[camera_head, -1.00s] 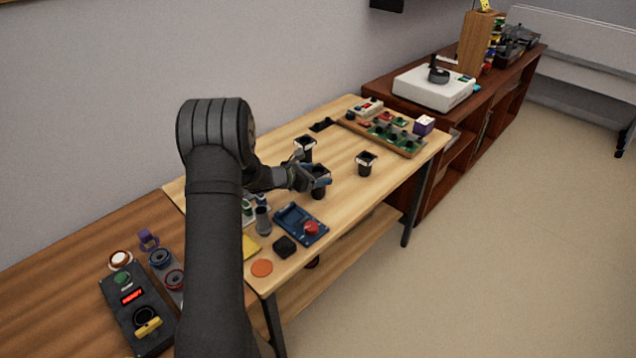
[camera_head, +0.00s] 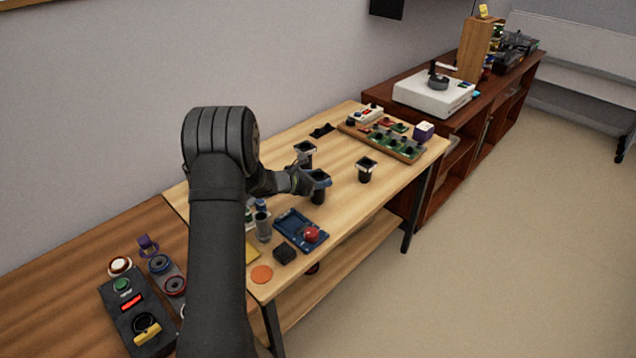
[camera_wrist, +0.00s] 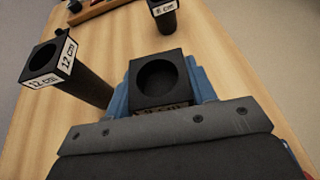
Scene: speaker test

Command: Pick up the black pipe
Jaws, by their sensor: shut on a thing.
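In the wrist view, a black pipe (camera_wrist: 158,80) with a square collar and round bore sits between the blue fingers of my gripper (camera_wrist: 160,92). Its label is partly hidden by the gripper. The head view shows my gripper (camera_head: 308,182) shut on this pipe (camera_head: 319,196), which is upright; I cannot tell whether its foot touches the table. A second black pipe, labelled 12 cm (camera_wrist: 58,64), stands to its left in the wrist view and behind it in the head view (camera_head: 305,155). A third, shorter black pipe (camera_head: 366,173) stands apart to the right; its label is partly legible in the wrist view (camera_wrist: 164,13).
A blue panel with a red button (camera_head: 302,229), a black block (camera_head: 284,253) and an orange disc (camera_head: 262,274) lie near the table's front. A tray of boards (camera_head: 385,140) is at the far end. Bare wooden table (camera_head: 340,150) lies between the tray and pipes.

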